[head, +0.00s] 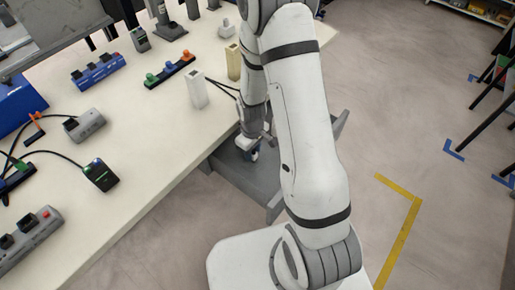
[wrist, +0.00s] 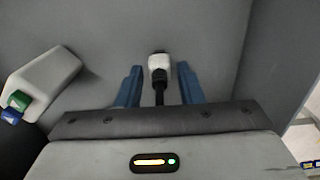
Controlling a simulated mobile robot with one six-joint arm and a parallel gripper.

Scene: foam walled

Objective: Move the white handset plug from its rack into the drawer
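A small white plug (wrist: 159,63) with black ends shows in the wrist view against a plain grey surface, between the two blue fingers of my gripper (wrist: 159,82). The fingers stand apart, with a gap on each side of the plug, so the gripper is open around it. In the head view my gripper (head: 252,150) is down in the open grey drawer (head: 235,172) beside the table edge. My arm hides much of the drawer, and the plug cannot be made out there. Whether the plug rests on the drawer floor is not clear.
A pale block with green and blue ends (wrist: 45,82) lies left of my gripper. Grey drawer walls (wrist: 265,60) rise at the right. The table (head: 150,130) holds a black rack with coloured plugs (head: 170,72), a blue rack (head: 98,71), a white block (head: 197,91) and power strips.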

